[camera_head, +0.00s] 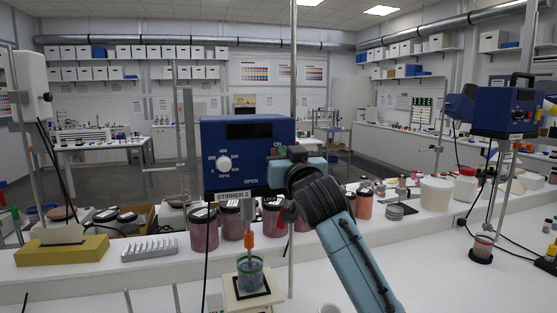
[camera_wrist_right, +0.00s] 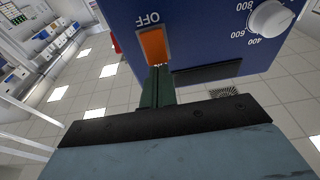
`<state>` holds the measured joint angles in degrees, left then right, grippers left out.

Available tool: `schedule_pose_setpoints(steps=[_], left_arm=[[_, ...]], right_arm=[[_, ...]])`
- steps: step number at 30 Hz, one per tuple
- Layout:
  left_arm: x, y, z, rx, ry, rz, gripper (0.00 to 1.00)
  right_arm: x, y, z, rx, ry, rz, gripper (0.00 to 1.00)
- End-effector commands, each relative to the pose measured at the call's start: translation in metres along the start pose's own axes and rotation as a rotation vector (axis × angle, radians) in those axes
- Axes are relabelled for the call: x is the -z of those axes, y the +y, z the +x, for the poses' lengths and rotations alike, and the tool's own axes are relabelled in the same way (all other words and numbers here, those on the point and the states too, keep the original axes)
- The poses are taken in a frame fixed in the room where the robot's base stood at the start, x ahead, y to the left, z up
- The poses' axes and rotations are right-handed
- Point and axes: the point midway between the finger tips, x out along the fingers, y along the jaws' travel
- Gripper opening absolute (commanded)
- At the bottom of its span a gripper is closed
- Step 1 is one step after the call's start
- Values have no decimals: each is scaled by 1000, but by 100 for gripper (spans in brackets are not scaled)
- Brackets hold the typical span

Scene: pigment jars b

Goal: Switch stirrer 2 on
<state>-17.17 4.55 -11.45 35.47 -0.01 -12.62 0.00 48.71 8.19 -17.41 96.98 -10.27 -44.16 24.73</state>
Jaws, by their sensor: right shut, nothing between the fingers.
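Stirrer 2 (camera_head: 235,138) is a blue box with a white speed dial (camera_head: 223,163), a dark display and a "STIRRER 2" label. My right gripper (camera_head: 284,153) is at the right part of its front, just below the "ON" mark, and covers the switch there. In the right wrist view, turned upside down, the orange rocker switch (camera_wrist_right: 153,46) shows with "OFF" beside its far end. The shut, empty fingers (camera_wrist_right: 160,74) are at its other end; I cannot tell whether they touch it. The switch's tilt is unclear. My left gripper is not in view.
A beaker (camera_head: 250,274) stands under the stirrer shaft. Several dark red jars (camera_head: 203,230) line the bench behind it. A yellow tissue box (camera_head: 62,250) and a white rack (camera_head: 150,249) are at left. Another blue stirrer (camera_head: 508,112) stands at right. The front right bench is mostly clear.

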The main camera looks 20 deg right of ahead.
Motion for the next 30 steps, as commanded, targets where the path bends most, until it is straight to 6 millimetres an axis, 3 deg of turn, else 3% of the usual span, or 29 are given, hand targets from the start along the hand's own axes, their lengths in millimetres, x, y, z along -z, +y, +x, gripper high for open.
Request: schedule_pose_setpoints(steps=[17, 30], left_arm=[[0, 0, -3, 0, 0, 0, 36], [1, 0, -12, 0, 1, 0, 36]], right_arm=[[-1, 0, 7, -1, 0, 0, 0], [6, 0, -29, 0, -1, 0, 0]])
